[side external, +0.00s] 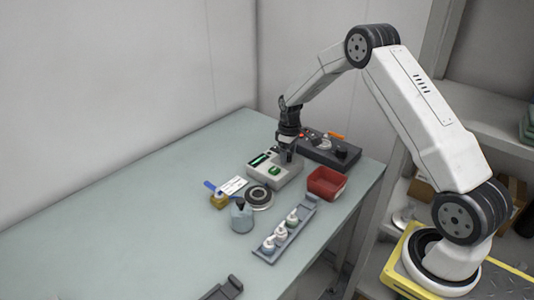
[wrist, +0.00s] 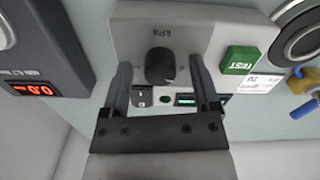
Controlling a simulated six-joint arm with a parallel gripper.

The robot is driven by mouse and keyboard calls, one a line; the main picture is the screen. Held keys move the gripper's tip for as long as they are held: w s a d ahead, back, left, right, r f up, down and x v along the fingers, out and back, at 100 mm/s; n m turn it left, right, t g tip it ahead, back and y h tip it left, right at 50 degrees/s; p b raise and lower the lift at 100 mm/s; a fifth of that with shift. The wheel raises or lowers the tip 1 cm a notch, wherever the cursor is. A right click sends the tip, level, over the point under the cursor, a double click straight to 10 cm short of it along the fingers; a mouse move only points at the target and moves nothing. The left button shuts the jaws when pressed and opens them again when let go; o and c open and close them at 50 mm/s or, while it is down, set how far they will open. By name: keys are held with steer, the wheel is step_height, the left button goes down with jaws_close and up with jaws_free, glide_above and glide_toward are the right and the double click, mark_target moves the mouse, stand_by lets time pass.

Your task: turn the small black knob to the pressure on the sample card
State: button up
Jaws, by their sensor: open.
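The small black knob (wrist: 160,67) stands on the grey tester box (wrist: 195,28), under a "kPa" marking, in the wrist view. My gripper (wrist: 160,72) is open, with one finger on each side of the knob and a visible gap on both sides. In the side view my gripper (side external: 287,156) is over the tester box (side external: 262,176) and hides the knob. The box has a green TEST button (wrist: 241,60) and a small green display (wrist: 187,99). The white sample card (wrist: 262,83) lies beside the box; its print is too small to read. It also shows in the side view (side external: 232,185).
A dark box with a red display (wrist: 32,89) stands close beside the tester. A red bin (side external: 326,184), a rack of several small bottles (side external: 286,232), a round dark-ringed part (side external: 259,197) and a grey bottle (side external: 241,217) stand nearby. The table's left part is clear.

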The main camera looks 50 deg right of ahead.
jaws_close()
steer(key=shift+m, duration=0.5)
steer(key=m, duration=0.3)
steer(key=shift+m, duration=2.4)
jaws_free()
